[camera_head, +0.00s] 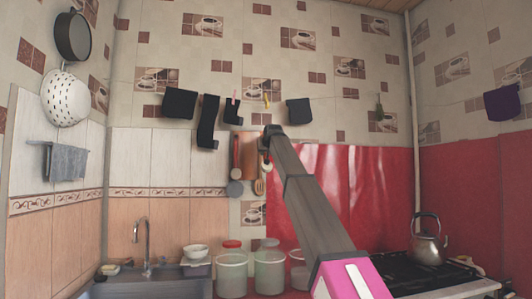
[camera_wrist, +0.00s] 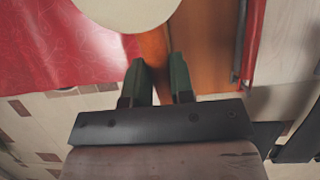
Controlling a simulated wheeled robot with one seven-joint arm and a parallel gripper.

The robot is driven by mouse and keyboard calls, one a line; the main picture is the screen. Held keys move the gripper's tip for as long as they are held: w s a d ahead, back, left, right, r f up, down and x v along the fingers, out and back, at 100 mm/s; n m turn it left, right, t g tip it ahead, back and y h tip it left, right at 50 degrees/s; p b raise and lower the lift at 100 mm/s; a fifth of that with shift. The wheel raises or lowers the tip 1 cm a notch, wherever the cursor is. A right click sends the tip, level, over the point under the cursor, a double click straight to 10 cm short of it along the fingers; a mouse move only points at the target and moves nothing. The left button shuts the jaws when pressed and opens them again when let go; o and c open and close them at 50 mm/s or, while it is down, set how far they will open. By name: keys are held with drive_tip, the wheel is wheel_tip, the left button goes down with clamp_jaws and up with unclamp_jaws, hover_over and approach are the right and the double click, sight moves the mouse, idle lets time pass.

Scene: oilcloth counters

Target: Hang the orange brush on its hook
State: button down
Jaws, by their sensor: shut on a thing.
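My gripper (camera_head: 267,138) is at the back wall, at the end of my outstretched arm. In the wrist view its two green fingers (camera_wrist: 160,66) are shut on the orange handle of the brush (camera_wrist: 153,46). A pale round part, apparently the brush head, lies beyond the handle at the top edge of that view. In the head view a small pale shape just below the gripper seems to be part of the brush; the handle is mostly hidden. I cannot make out the hook, nor whether the brush touches it.
A brown board (camera_head: 249,158) hangs close beside my gripper, with a red-handled ladle (camera_head: 235,187) to its left and a wooden slotted spatula (camera_head: 259,187) below. Dark cloths (camera_head: 208,120) hang on a line above. Jars (camera_head: 269,272) stand below; a kettle (camera_head: 427,242) sits on the stove.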

drive_tip(key=shift+r+x, duration=0.2)
drive_tip(key=shift+x, duration=1)
drive_tip(key=shift+r+x, duration=0.15)
drive_tip(key=shift+x, duration=1.05)
drive_tip(key=shift+w, duration=0.15)
drive_tip(key=c, duration=0.9)
unclamp_jaws()
